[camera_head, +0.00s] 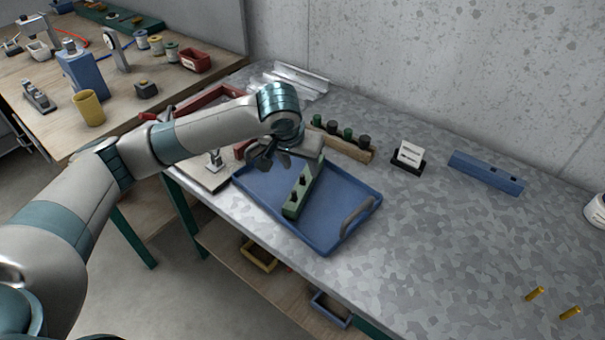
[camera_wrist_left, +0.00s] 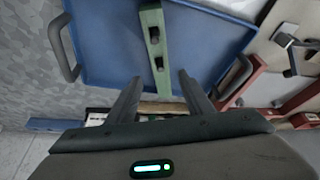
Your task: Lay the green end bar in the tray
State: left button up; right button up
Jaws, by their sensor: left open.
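The green end bar (camera_head: 299,192) lies inside the blue tray (camera_head: 334,229), with dark holes along its face. In the left wrist view the bar (camera_wrist_left: 153,47) runs from the top edge down towards the jaws, over the tray floor (camera_wrist_left: 108,42). My left gripper (camera_head: 268,158) is at the tray's far end, next to the bar's far end. In the left wrist view its two fingers (camera_wrist_left: 160,92) are spread apart with nothing between them touching. The arm and hand hide part of the tray's far side. My right gripper is in neither view.
A wooden block with several dark and green knobs (camera_head: 341,139) stands just behind the tray. A card holder (camera_head: 408,158) and a blue bar (camera_head: 486,172) lie to the right. A red frame (camera_head: 214,99) is behind my arm. The bench's middle right is clear.

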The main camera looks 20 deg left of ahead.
pick_arm(q)
jog(key=shift+v, duration=1.1)
